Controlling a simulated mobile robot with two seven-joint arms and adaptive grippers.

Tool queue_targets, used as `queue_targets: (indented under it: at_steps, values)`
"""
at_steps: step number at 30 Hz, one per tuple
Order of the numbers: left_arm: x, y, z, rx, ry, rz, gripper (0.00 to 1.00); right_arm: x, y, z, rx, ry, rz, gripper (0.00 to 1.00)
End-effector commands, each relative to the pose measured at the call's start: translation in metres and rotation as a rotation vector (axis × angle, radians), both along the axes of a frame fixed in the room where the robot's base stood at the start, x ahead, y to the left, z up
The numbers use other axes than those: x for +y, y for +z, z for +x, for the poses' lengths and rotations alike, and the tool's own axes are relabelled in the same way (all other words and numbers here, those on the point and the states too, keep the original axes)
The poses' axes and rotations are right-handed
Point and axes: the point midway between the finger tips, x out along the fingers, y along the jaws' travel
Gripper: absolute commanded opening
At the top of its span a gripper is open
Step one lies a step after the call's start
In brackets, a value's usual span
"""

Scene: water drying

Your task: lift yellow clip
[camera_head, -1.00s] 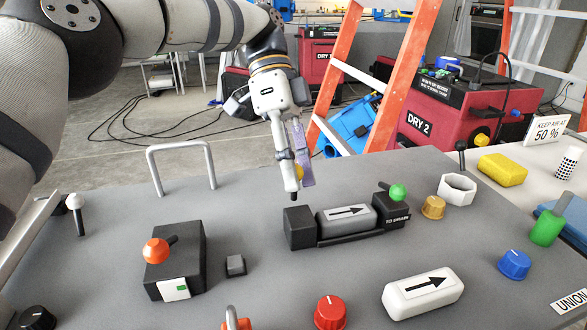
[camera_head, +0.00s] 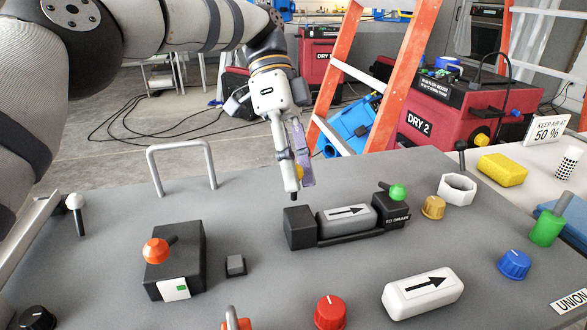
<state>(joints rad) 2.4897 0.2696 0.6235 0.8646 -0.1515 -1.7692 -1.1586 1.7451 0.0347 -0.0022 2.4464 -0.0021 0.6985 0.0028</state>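My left gripper (camera_head: 293,190) hangs pointing down above the far edge of the grey bench, just behind and above a dark block. A small bit of yellow (camera_head: 300,172) shows between its grey finger and a purple strip (camera_head: 304,160). This yellow bit may be the yellow clip, but most of it is hidden. I cannot tell whether the fingers are closed on it. My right gripper is not in view.
On the bench (camera_head: 265,300) are a black tray holding a grey arrow block (camera_head: 345,217), a white arrow block (camera_head: 423,292), a black box with an orange knob (camera_head: 156,251), and red (camera_head: 330,312) and blue (camera_head: 514,264) knobs. A metal hoop handle (camera_head: 181,148) stands at the back left.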

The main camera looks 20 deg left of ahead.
Motion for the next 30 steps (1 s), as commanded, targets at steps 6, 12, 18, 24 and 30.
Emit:
queue_targets:
  at_steps: [6, 12, 18, 24, 30]
  values:
    - [-0.001, -0.005, -0.003, 0.019, -0.008, 0.003, 0.41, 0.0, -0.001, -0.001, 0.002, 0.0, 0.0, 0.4]
    - [0.0, -0.003, -0.002, 0.012, -0.005, 0.001, 0.41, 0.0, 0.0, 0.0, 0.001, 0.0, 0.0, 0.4]
    - [0.0, -0.002, -0.002, 0.007, -0.004, 0.002, 0.41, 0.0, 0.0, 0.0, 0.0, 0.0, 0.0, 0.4]
    - [-0.003, 0.01, -0.008, -0.089, -0.005, 0.059, 0.41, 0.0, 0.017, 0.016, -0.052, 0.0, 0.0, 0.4]
    - [-0.011, 0.014, -0.021, -0.33, -0.006, 0.212, 0.41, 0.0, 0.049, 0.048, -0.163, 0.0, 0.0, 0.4]
